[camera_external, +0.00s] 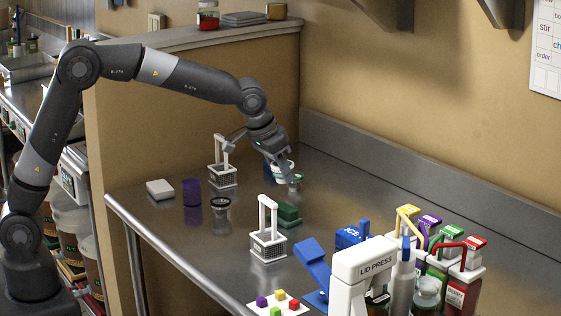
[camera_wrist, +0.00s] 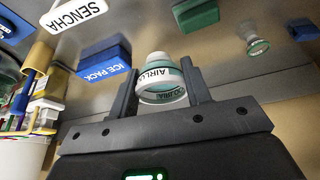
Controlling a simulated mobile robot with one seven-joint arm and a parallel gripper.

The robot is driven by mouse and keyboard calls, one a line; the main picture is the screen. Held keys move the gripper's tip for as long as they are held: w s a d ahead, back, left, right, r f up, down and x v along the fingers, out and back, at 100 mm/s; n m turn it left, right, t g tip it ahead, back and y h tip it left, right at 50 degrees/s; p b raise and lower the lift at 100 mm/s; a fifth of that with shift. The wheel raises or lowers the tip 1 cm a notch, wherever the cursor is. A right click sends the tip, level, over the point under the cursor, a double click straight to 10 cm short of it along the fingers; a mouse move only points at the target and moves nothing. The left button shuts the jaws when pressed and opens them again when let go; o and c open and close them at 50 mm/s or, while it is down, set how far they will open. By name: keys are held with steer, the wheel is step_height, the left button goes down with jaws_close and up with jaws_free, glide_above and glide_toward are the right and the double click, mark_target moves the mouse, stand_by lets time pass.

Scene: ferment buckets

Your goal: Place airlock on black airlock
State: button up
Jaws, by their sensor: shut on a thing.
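My gripper (camera_external: 283,158) is at the far middle of the steel counter in the external view. In the wrist view my gripper (camera_wrist: 160,70) is shut on a white and green ring-shaped airlock (camera_wrist: 162,92), with dark lettering reading "AIRL" on its side. The airlock also shows as a pale ring (camera_external: 283,174) at the fingertips. It looks close to the counter, but I cannot tell whether it touches. A small clear cup with a black rim (camera_external: 220,202) stands to the left; it may be the black airlock, though no label is readable.
A small glass item with a green rim (camera_wrist: 257,45) lies near my gripper. Bottles crowd the front right. Bare counter lies between.

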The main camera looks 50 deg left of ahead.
steer(key=s+a+n, duration=0.1)
steer(key=s+a, duration=0.8)
steer(key=s, duration=0.3)
glide_above(221, 208)
steer(key=a, duration=0.2)
step_height(221, 208, down, 7)
steer(key=shift+y, duration=0.3)
steer(key=shift+w+f, duration=0.15)
steer(key=shift+f, duration=0.9)
steer(key=shift+w+f, duration=0.1)
steer(key=shift+f, duration=0.95)
steer(key=shift+f, duration=0.1)
steer(key=shift+s+f, duration=0.1)
steer(key=shift+f, duration=0.45)
steer(key=o, duration=0.7)
steer(key=shift+f, duration=0.1)
steer(key=shift+o, duration=1.4)
steer(key=shift+r, duration=0.2)
